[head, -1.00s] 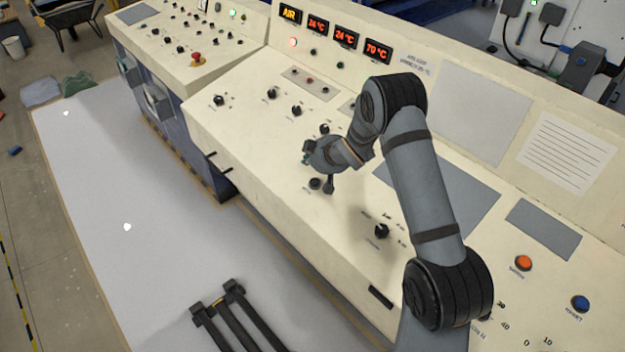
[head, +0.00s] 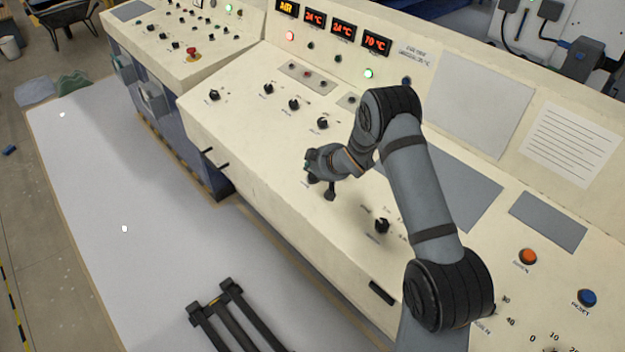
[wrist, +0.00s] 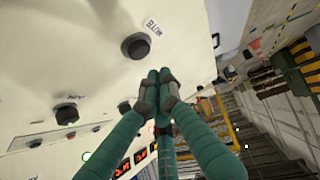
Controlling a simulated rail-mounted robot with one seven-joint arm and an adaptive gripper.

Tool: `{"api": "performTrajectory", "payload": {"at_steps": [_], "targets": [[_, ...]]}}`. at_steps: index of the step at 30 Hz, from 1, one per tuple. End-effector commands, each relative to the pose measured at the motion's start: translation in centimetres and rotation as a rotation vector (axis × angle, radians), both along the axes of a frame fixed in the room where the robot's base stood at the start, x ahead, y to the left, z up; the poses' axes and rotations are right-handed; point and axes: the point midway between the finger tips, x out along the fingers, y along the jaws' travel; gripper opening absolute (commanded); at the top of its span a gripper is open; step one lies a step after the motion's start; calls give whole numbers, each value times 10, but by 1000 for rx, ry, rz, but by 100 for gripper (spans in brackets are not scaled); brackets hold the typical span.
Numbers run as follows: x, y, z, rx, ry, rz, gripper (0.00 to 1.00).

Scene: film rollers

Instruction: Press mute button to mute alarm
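A round black button (wrist: 136,46) sits on the cream panel in the wrist view. Small print beside it seems to include "MUTE", upside down. My gripper (wrist: 157,76) has teal fingers with the tips together and nothing visible between them. The fingertips appear just below the button in the picture; I cannot tell whether they touch it. In the head view my gripper (head: 309,167) is low over the sloping console (head: 270,170), and it hides most of the panel spot beneath it.
Black knobs (head: 323,123) lie behind my gripper, and another knob (head: 382,225) is to its front right. An orange button (head: 528,256) and a blue button (head: 586,298) are farther right. Red-digit displays (head: 343,30) and a lit green lamp (head: 368,73) are on the upright panel.

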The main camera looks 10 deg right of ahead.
Motion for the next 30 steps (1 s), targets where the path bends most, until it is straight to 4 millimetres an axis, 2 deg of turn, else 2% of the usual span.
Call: {"api": "performTrajectory", "payload": {"at_steps": [1,6,30], "targets": [[0,-1,-10,0,1,-1,0],[2,-3,-18,1,2,0,0],[2,-3,-18,0,1,0,0]]}}
